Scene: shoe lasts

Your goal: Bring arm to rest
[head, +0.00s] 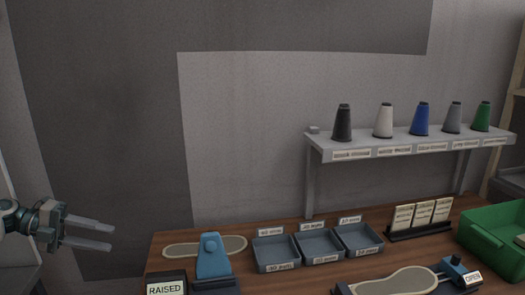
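My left gripper (92,234) is at the far left of the head view, off the left side of the wooden table and raised to about the table's height. Its two grey fingers point right and stand apart, with nothing between them. Its arm comes in from the left edge. My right gripper does not show.
The table (290,225) bears a blue clamp (212,258) by a "RAISED" sign, grey trays (276,253), a card holder (420,218), a sole shape (395,282) and a green crate (490,245). A shelf (400,145) holds several thread cones. Space between gripper and table is clear.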

